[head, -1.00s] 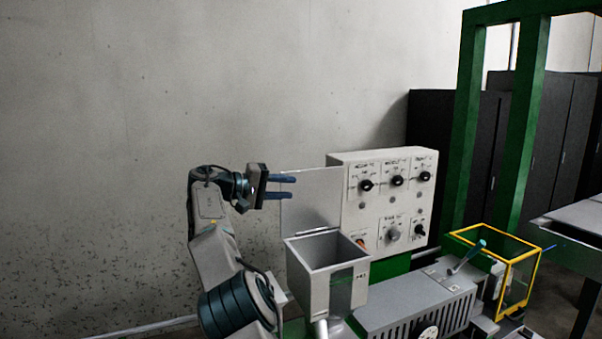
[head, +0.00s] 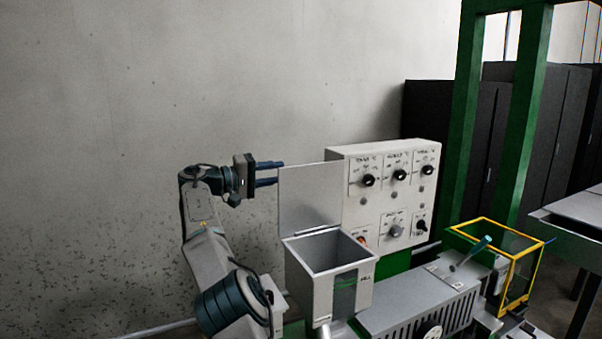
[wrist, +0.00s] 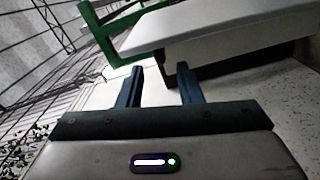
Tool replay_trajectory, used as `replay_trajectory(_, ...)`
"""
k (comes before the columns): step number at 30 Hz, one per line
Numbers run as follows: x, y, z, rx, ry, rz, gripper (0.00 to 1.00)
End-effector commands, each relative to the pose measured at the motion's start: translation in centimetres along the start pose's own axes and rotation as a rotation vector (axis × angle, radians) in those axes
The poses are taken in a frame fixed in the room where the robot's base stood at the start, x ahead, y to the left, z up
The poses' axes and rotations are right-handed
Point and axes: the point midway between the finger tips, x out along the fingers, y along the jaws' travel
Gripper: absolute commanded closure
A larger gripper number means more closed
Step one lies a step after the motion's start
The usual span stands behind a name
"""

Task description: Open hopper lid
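The hopper (head: 327,280) is a grey open-topped box on the machine. Its lid (head: 311,197) stands upright at the back edge, so the hopper mouth shows open in the head view. My gripper (head: 268,174) is to the left of the lid, at about the height of its upper part, with its two blue fingers pointing right. The fingertips come close to the lid's left edge; I cannot tell whether they touch it. In the wrist view the fingers (wrist: 158,88) are spread apart with nothing between them.
A control panel (head: 389,214) with several knobs stands right behind the hopper. A grey ribbed housing (head: 415,306) and a yellow-framed box (head: 510,262) are to the right. A green frame (head: 471,130) rises behind. Free space lies above and left, before the wall.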

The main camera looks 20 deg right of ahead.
Motion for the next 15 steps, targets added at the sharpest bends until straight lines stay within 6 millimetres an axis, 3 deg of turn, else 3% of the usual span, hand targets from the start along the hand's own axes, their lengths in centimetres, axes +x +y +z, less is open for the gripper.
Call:
replay_trajectory(6,4.8,0.0,0.0,-0.002,-0.002,0.000,0.67)
replay_trajectory(15,8.3,0.1,0.0,-0.001,0.000,0.000,0.67)
